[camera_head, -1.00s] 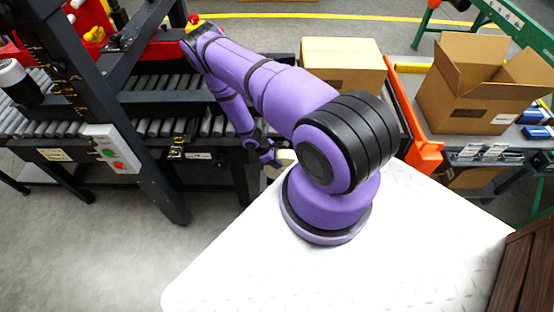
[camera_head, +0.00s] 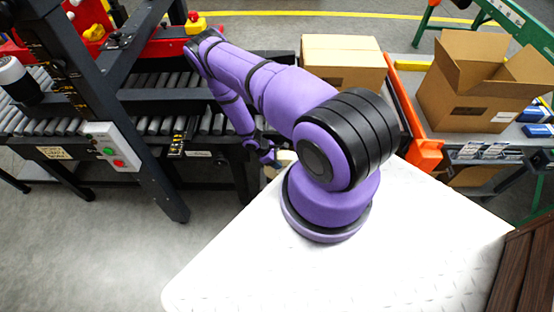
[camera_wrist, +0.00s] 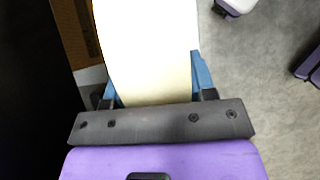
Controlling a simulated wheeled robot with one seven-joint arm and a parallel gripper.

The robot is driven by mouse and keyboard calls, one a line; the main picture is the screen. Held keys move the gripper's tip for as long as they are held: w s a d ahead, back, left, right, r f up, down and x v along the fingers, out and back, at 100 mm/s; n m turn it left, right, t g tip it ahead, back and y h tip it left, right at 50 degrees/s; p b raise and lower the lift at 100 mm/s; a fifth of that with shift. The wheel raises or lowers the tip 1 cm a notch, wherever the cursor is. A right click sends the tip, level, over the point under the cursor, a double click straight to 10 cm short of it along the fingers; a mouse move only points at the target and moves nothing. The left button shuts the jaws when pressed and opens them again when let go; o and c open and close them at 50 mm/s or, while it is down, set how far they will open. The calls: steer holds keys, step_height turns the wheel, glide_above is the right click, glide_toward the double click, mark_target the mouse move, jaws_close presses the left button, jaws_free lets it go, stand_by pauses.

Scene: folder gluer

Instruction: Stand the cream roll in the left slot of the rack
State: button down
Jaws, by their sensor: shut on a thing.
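The cream roll (camera_wrist: 150,45) fills the upper middle of the wrist view, large and close, its far end cut off by the top edge. My gripper (camera_wrist: 157,84) is shut on it, with a blue finger on each side. In the head view my gripper (camera_head: 267,154) hangs low beside the conveyor frame, left of my arm's base. A small pale part of the roll (camera_head: 286,157) shows there, mostly hidden behind my arm. I cannot make out the rack or its left slot in either view.
A roller conveyor (camera_head: 150,125) with a dark frame runs along the left. A control box (camera_head: 112,147) is on its post. A closed carton (camera_head: 342,60) and an open carton (camera_head: 478,88) stand behind. An orange guard (camera_head: 425,155) is right of my arm. Grey floor is open at lower left.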

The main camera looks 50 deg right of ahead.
steer(key=shift+f, duration=0.25)
steer(key=shift+c, duration=1.8)
jaws_free()
steer(key=v, duration=1)
steer(key=shift+w+a+r, duration=0.15)
steer(key=shift+a+r, duration=0.05)
steer(key=shift+r, duration=0.1)
